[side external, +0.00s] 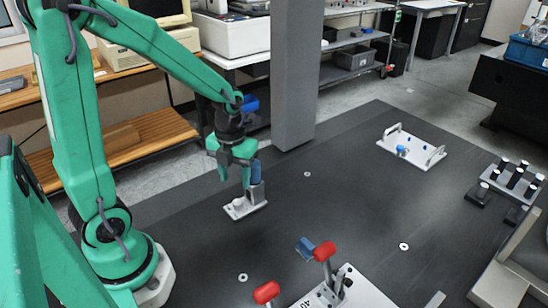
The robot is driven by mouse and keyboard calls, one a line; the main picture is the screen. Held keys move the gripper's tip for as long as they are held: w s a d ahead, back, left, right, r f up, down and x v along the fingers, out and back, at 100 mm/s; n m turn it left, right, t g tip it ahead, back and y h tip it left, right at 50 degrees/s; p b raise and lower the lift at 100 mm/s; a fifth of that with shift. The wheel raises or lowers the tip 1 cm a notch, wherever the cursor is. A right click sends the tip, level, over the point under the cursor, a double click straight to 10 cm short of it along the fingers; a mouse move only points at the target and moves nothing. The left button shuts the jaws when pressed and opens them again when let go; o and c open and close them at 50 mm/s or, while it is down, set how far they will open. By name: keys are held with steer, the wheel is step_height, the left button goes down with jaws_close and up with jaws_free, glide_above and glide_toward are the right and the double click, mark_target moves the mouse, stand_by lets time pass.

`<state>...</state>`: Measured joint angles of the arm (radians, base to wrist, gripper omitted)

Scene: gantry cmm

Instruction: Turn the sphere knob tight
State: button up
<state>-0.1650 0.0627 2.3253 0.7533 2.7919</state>
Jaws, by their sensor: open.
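My gripper (235,176), with green fingers, points down above a small light-grey base plate (256,206) on the dark table. It is open. A small pale rounded piece (238,203) sits on the plate's left part, below the fingers, and looks like the sphere knob, though it is too small to be sure. A grey block (256,194) stands on the plate's right part, with a blue upright cylinder (256,172) above it, close beside the right finger. I cannot tell whether the fingers touch anything.
A grey column (297,75) rises behind my gripper. Two red-handled clamps (325,251) and a blue piece (305,247) are at the front. A white plate with handles (415,153) lies at the right, near several black-and-white cylinders (515,177). The table's middle is mostly clear.

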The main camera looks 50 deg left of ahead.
mark_target(237, 202)
steer(key=shift+n, duration=0.4)
steer(key=shift+f, duration=3.85)
steer(key=shift+c, duration=0.5)
jaws_close()
